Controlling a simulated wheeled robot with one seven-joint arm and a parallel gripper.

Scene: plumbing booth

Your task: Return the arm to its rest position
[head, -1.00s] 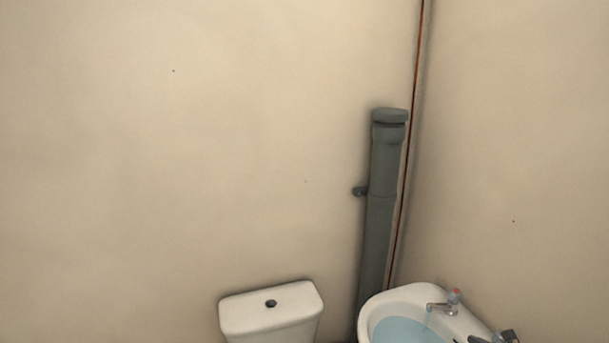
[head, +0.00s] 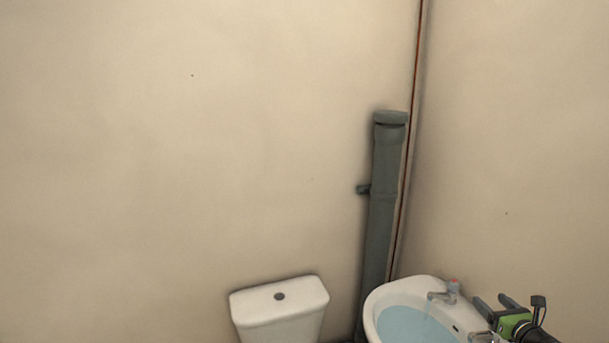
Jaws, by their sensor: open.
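My gripper (head: 491,300) is at the lower right, beside the right rim of the washbasin (head: 378,306). Its two dark fingers are apart and point up and left, with nothing between them. The green gripper body (head: 513,322) and part of my dark arm show behind the fingers. The rest of my arm is out of view.
The white basin holds bluish water (head: 405,327) and has a tap (head: 441,295) with a red mark, close to my gripper. A toilet cistern (head: 280,305) and a grey pipe (head: 384,190) stand left of the basin. The upper walls are bare.

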